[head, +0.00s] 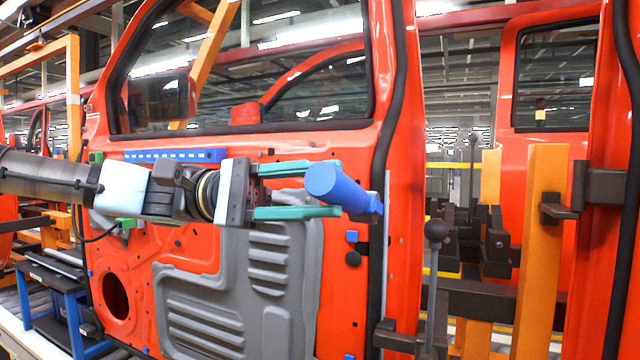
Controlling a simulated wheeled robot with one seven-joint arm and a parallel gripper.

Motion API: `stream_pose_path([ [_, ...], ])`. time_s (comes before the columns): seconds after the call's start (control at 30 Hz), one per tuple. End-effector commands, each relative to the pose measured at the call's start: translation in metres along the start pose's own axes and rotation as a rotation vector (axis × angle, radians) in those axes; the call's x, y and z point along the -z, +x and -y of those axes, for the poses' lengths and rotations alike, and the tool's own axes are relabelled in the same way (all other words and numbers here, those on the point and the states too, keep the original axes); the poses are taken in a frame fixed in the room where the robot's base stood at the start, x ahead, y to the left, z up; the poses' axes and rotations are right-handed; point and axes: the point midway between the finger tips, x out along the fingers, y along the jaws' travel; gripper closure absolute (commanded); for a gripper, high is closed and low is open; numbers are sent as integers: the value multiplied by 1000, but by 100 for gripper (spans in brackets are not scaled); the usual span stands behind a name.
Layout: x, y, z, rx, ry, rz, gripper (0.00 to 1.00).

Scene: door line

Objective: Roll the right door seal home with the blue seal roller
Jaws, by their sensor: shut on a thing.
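My gripper (318,190) reaches in from the left, in front of the orange-red door (350,290). Its two green fingers are shut on the blue seal roller (342,190), whose thick blue cylinder faces me and points up-left. The roller's right end lies close to the door's right edge in the picture; I cannot tell whether it touches. A black door seal (401,75) runs down that edge and curves inward behind the roller. Another black seal (629,170) runs down the orange-red frame at the far right. How well either seal is seated cannot be told.
A grey inner panel (210,310) and a blue strip (175,156) are on the door. An orange post (542,250) and a dark lever with a round knob (435,232) stand right of it. A blue-framed stand (55,310) is at lower left.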

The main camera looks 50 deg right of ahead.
Motion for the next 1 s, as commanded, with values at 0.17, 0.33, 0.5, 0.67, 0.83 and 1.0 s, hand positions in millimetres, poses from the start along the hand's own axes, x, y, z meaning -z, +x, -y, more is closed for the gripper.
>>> stream_pose_path([
  [0.17, -9, -1, 0, -8, 7, 1, 100],
  [0.33, -13, -3, -1, -17, 18, -11, 100],
  [0.5, -17, -3, 0, -17, 19, -13, 100],
  [0.67, -31, -3, 5, -18, 18, -12, 100],
  [0.83, -47, -3, 10, -17, 19, -8, 100],
  [1.0, -62, -4, 15, -19, 21, -10, 100],
])
